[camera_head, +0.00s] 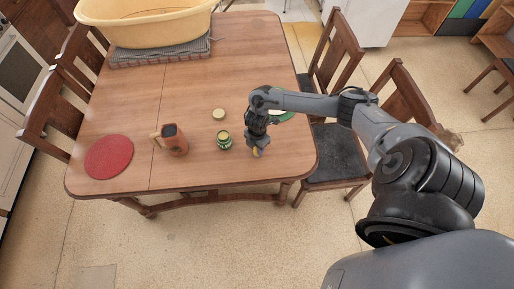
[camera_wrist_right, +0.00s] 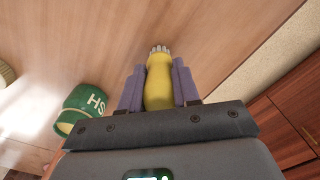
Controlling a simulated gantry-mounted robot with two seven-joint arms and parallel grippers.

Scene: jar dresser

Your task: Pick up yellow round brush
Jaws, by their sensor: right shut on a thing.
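The yellow round brush (camera_wrist_right: 158,82) sits between the two fingers of my right gripper (camera_wrist_right: 158,88) in the right wrist view, with its pale bristle end pointing away from the gripper. The gripper is shut on it. In the head view my right gripper (camera_head: 257,143) points down at the table's front right part, and a small yellow bit of the brush (camera_head: 256,152) shows below it. I cannot tell whether the brush touches the table. My left gripper is not in view.
A green jar (camera_head: 224,141) stands just left of the gripper, with a round lid (camera_head: 218,114) behind it. Chairs stand close on the right.

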